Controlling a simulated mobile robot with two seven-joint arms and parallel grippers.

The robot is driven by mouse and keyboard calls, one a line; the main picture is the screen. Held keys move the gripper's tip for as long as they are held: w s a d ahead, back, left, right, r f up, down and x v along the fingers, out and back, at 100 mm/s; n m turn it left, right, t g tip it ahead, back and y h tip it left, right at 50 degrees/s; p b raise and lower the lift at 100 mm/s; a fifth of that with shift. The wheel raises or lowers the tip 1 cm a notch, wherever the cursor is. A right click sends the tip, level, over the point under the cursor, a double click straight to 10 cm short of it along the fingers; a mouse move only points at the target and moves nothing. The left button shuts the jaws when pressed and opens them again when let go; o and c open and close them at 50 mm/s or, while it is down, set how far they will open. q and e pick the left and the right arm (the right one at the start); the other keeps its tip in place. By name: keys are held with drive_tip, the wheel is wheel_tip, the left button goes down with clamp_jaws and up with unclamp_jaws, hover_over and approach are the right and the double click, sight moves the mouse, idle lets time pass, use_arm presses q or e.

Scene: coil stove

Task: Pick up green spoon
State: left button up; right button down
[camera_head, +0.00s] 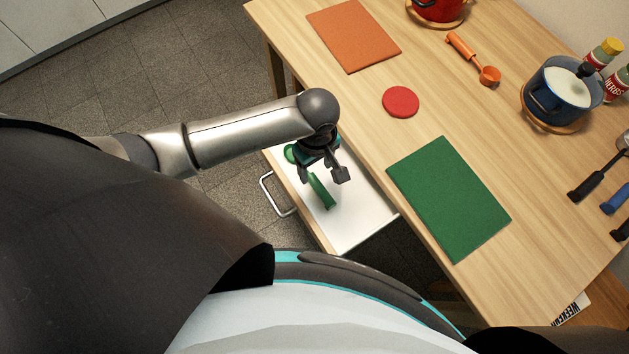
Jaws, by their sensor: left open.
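The green spoon (321,192) is in the open white drawer at the table's left edge. Its handle part shows below my left gripper, and a round green part shows at the gripper's upper left. The middle of the spoon is hidden behind the gripper. My left gripper (324,175) is open, pointing down over the drawer, with its fingers close around the spoon's place. I cannot tell whether the fingers touch it. My right gripper is not in view.
The drawer (355,222) has a metal handle (271,196). On the wooden table are a green mat (450,198), red disc (401,102), orange mat (353,36), orange spoon (473,59), blue pot (560,95), and red pot (438,9). Dark-handled utensils (590,186) lie right.

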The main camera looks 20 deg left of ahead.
sight(314, 180)
use_arm(q)
drive_tip(key=shift+f, duration=0.7)
drive_tip(key=shift+f+b, duration=0.3)
drive_tip(key=shift+f, duration=0.1)
drive_tip(key=f, duration=0.1)
drive_tip(key=f+b, duration=0.1)
drive_tip(key=f, duration=0.1)
drive_tip(key=f+b, duration=0.1)
drive_tip(key=f, duration=0.1)
drive_tip(key=shift+w+a, duration=0.15)
drive_tip(key=shift+a, duration=0.1)
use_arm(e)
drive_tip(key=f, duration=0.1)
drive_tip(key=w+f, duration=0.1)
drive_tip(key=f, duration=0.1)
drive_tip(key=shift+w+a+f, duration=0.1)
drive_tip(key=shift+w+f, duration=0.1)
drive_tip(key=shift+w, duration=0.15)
use_arm(q)
clamp_jaws()
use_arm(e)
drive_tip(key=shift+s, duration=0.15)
